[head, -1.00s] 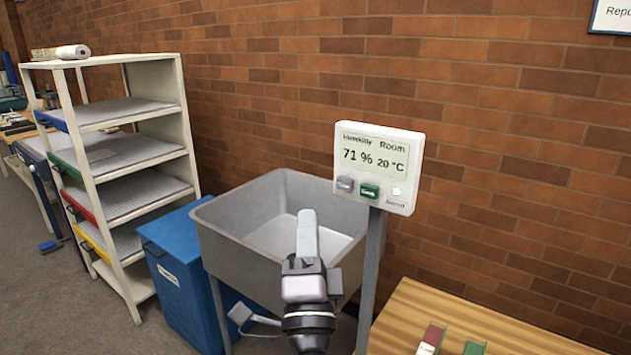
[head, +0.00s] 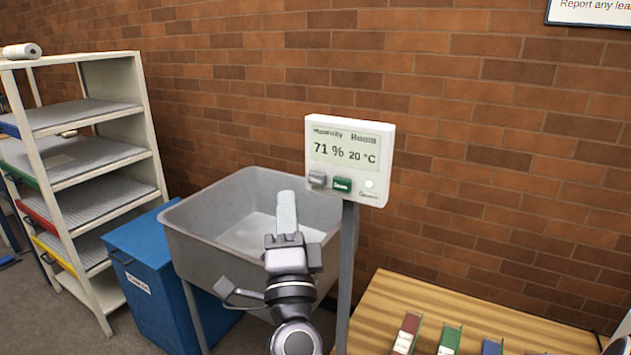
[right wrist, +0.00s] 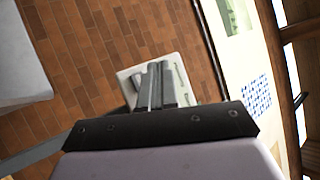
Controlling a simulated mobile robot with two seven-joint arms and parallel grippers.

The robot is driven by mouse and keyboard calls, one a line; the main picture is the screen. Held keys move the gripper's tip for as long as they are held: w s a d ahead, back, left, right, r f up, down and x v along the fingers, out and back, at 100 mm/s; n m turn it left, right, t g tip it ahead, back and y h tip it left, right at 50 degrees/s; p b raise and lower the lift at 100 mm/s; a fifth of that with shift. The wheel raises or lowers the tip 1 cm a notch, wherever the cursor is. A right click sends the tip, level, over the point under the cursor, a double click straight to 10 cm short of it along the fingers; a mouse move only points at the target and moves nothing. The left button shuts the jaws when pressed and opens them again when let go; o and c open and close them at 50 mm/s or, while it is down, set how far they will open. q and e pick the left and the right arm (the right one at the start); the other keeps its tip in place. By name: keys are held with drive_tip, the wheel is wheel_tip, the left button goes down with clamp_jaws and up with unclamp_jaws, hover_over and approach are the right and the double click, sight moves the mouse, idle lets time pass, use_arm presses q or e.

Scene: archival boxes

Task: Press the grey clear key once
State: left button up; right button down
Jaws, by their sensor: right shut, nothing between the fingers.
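The grey clear key (head: 317,179) is at the lower left of a white wall-side panel (head: 389,160) on a post. The panel's display reads 71 % and 20 °C. A green key (head: 342,184) sits right of the grey one, and a pale round light is further right. My right gripper (head: 287,200) is shut and empty, below and left of the panel in the picture, in front of the sink. In the right wrist view my shut fingers (right wrist: 156,85) overlap the panel (right wrist: 128,78) and hide part of it. My left gripper is not in view.
A grey sink (head: 190,240) stands behind my right arm, with a blue bin (head: 150,285) to its left. A shelf rack (head: 100,190) is at the left. A wooden table (head: 385,310) with several small boxes is at the lower right.

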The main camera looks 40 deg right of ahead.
sight(317, 179)
drive_tip(key=shift+w+d, duration=0.35)
drive_tip(key=shift+d, duration=0.45)
drive_tip(key=shift+w+d, duration=0.35)
drive_tip(key=shift+d, duration=0.5)
drive_tip(key=shift+w+d, duration=0.35)
drive_tip(key=shift+d, duration=0.45)
drive_tip(key=shift+w+d+p, duration=0.15)
drive_tip(key=shift+d+p, duration=0.25)
drive_tip(key=shift+w+d, duration=0.2)
drive_tip(key=shift+d, duration=0.25)
idle(0.7)
idle(0.3)
drive_tip(key=shift+s+a+p, duration=0.35)
drive_tip(key=shift+s+a, duration=0.05)
drive_tip(key=shift+a, duration=0.45)
